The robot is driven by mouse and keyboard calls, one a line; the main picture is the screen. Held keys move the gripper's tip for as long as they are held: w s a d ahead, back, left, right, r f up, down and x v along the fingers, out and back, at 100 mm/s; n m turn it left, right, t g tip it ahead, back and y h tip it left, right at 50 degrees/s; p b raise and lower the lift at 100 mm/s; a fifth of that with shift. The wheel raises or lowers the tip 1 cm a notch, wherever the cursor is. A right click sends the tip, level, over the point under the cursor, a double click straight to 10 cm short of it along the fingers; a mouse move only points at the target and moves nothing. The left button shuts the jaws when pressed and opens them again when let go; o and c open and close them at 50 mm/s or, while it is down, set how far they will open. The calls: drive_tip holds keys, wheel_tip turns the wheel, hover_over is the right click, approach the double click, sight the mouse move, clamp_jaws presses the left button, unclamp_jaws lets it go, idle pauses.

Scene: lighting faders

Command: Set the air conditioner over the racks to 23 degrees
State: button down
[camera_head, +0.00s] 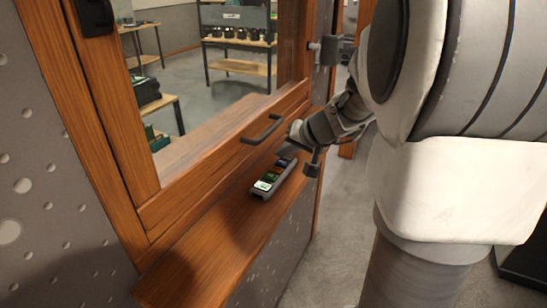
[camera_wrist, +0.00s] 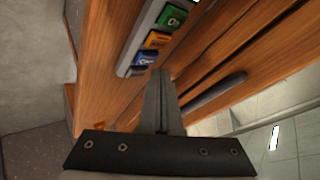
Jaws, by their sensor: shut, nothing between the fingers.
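A grey remote-like control (camera_head: 265,192) lies on the wooden ledge below the window, with a pale lit screen at its near end and coloured buttons along it. In the wrist view, its green (camera_wrist: 173,17), orange (camera_wrist: 156,40) and blue (camera_wrist: 145,58) buttons show, with a darker one at the end. My gripper (camera_head: 288,152) is shut and empty over the far end of the control. In the wrist view, the closed fingertips (camera_wrist: 160,72) are just beside the blue and orange buttons; I cannot tell whether they touch. No air conditioner is clearly identifiable.
A dark handle (camera_head: 262,130) sticks out from the window frame close to my gripper. The wooden ledge (camera_head: 205,240) is bare on the near side. Behind the window, a table (camera_head: 240,66) with several small dark items stands in a room.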

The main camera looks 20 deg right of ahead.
sight(284, 165)
drive_tip(key=shift+r+p, duration=1.65)
drive_tip(key=shift+r, duration=0.9)
idle(0.9)
